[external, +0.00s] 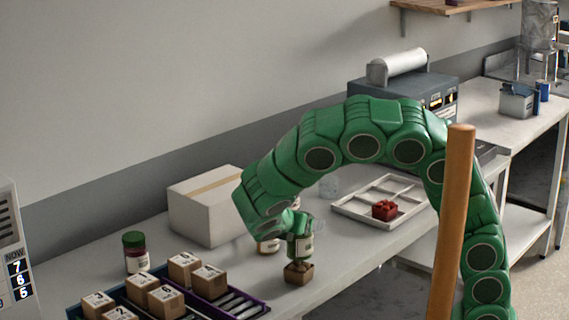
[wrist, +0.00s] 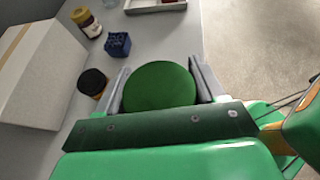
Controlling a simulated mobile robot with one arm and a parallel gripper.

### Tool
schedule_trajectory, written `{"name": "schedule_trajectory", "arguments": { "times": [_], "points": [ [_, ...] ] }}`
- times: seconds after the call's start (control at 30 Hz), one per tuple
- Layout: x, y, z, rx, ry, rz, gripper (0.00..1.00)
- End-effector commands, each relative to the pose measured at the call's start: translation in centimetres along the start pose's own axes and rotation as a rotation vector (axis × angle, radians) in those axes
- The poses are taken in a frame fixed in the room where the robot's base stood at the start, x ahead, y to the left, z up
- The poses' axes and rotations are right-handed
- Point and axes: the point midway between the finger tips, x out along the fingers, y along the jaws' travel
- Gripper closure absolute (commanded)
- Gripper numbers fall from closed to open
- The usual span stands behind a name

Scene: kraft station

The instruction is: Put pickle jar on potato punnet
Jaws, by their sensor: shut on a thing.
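My gripper (external: 298,230) is shut on the pickle jar (external: 300,247), an upright jar with a pale label. In the wrist view its round green lid (wrist: 160,88) sits between the two fingers of my gripper (wrist: 161,80). The potato punnet (external: 298,273), a small brown box with lumpy contents, stands on the table directly under the jar. The jar's base appears at the punnet's top; I cannot tell if they touch. The punnet is hidden in the wrist view.
A white carton (external: 205,205) stands behind left. A dark-lidded jar (wrist: 92,82) and a blue punnet (wrist: 117,44) are near my gripper. A red punnet (external: 384,210) lies in a white divided tray (external: 345,208). Another green-lidded jar (external: 136,254) and crated small boxes (external: 166,301) stand left.

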Motion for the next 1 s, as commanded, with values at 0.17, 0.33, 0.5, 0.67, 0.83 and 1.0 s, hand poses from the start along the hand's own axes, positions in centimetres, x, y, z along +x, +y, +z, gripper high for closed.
{"name": "schedule_trajectory", "arguments": {
  "times": [0.17, 0.33, 0.5, 0.67, 0.83, 1.0],
  "points": [
    [0.9, 0.0, -1.8, -0.001, 0.0, 0.001, 0.83],
    [0.9, 0.0, -1.9, 0.0, 0.0, 0.002, 0.83],
    [1.0, 0.0, -2.0, 0.0, 0.0, 0.001, 0.83],
    [1.0, 0.0, -2.1, 0.0, 0.001, 0.001, 0.18],
    [1.0, 0.0, -2.1, 0.0, 0.0, 0.001, 0.06],
    [1.0, 0.0, -2.1, 0.0, 0.0, 0.001, 0.06]
  ]
}}
